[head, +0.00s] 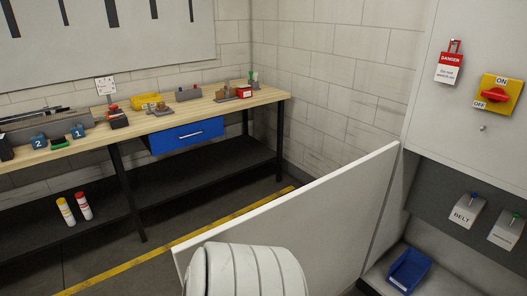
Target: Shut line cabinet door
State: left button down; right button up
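The light grey line cabinet (455,50) fills the right side of the head view. A flat white panel (330,205), which looks like its door, stands swung out to the left from the cabinet's left edge, so it is open. Its top edge runs down toward the lower left. A white ribbed rounded part, which looks like a link of my arm, stands in front of the door's near end and hides part of it. Neither of my grippers shows. I cannot tell whether either one touches the door.
The cabinet carries a yellow-and-red switch (494,94) and a red-and-white danger tag (450,66). Below are a BELT box (465,212) and a blue bin (408,270). A workbench (190,112) with tools stands along the back wall. A yellow floor line (150,252) crosses behind the door.

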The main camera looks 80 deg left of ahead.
aim_at(328, 224)
jog(key=k+j+u, duration=0.15)
jog(key=k+j, duration=0.35)
jog(key=k, duration=0.2)
jog(key=k+j+u, duration=0.1)
jog(key=k+j, duration=0.5)
jog(key=j+u, duration=0.15)
jog(key=j, duration=1.65)
